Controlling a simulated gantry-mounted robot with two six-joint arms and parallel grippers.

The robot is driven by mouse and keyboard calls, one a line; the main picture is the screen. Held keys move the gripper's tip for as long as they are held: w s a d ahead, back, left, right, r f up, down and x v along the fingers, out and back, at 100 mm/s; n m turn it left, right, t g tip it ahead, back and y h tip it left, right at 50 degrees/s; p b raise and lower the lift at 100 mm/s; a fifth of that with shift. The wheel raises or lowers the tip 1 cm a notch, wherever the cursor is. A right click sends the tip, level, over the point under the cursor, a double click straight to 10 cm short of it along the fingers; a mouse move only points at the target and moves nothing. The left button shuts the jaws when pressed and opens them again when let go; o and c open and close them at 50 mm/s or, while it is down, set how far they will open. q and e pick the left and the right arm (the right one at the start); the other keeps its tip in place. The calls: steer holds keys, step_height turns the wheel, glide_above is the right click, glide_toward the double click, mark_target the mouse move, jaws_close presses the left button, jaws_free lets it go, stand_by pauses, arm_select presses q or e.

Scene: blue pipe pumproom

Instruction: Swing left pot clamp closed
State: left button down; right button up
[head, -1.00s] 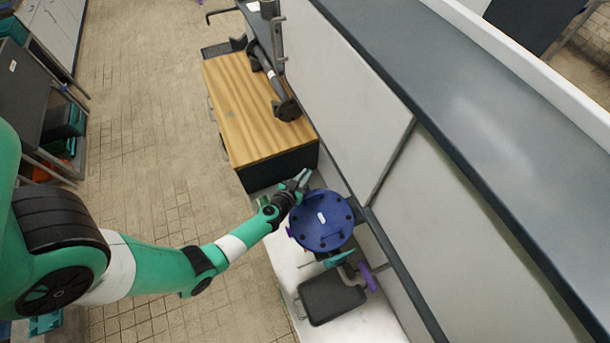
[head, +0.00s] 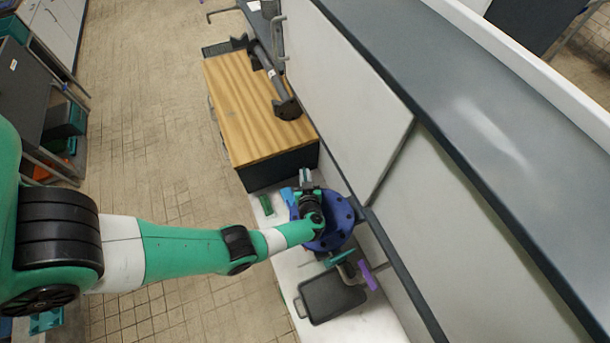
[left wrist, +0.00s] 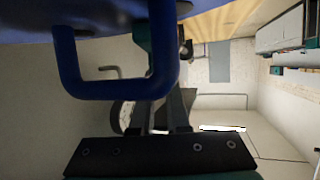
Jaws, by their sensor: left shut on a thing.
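The pot has a round blue lid (head: 342,213) with bolts around its rim. A light blue piece (head: 287,196) shows just left of the gripper. In the left wrist view the fingers (left wrist: 168,115) are close together, beyond a blue U-shaped handle (left wrist: 115,88). My right gripper is out of view.
A teal lever (head: 338,259) and a purple piece (head: 368,275) are near the lid's near side, by a dark tray (head: 330,298). A small green piece (head: 266,205) is at left. A wood-topped cabinet (head: 250,110) stands beyond; a white wall panel (head: 350,75) borders the right.

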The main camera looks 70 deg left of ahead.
arm_select(q)
steer(key=n+g+b, duration=0.2)
steer(key=g, duration=0.1)
steer(key=shift+f+n+y+b, duration=0.2)
steer(key=shift+n+y+b, duration=0.1)
steer(key=shift+b, duration=0.1)
steer(key=shift+r+n+g+b, duration=0.1)
steer(key=shift+n+g+b, duration=0.4)
steer(key=shift+g, duration=0.1)
steer(key=c, duration=0.9)
jaws_free()
